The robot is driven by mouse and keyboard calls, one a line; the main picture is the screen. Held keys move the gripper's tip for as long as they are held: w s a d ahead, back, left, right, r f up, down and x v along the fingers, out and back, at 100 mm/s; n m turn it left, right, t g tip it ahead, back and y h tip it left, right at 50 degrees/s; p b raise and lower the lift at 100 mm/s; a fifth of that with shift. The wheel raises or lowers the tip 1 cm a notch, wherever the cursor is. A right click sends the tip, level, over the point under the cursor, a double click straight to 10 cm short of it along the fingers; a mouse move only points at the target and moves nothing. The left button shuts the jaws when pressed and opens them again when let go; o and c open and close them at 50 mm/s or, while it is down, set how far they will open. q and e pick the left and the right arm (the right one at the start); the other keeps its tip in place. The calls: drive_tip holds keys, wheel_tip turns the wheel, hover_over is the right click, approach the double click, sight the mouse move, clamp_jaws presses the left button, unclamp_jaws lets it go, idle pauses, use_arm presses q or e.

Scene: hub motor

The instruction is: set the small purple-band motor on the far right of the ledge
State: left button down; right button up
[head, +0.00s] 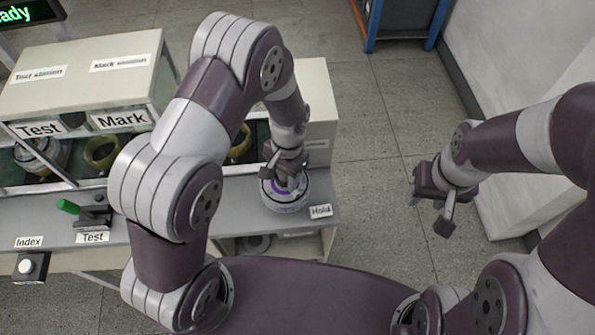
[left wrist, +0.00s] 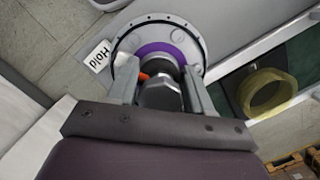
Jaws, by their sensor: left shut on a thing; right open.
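The purple-band motor (head: 285,196) is a round grey-white hub with a purple ring, at the right end of the grey ledge (head: 240,208), close to the Hold label (head: 320,211). My left gripper (head: 286,178) comes down on it from above and is shut on its raised centre. In the left wrist view the motor (left wrist: 188,40) fills the top middle, with the left gripper's fingers (left wrist: 160,88) on either side of its dark shaft. Whether its underside touches the ledge is hard to tell. My right gripper (head: 441,205) is open and empty, out over the floor.
A green-handled lever (head: 85,211) and an Index button (head: 27,266) are at the left. Floor (head: 375,240) is clear right of the ledge.

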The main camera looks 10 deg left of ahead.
sight(285, 182)
use_arm(q)
wheel_tip(285, 182, down, 4)
drive_tip(key=shift+w+r+p, duration=0.1)
drive_tip(key=shift+r+p, duration=0.15)
drive_tip(key=shift+p, duration=0.15)
drive_tip(key=shift+f, duration=0.15)
drive_tip(key=shift+f, duration=0.1)
drive_tip(key=shift+c, duration=2.3)
unclamp_jaws()
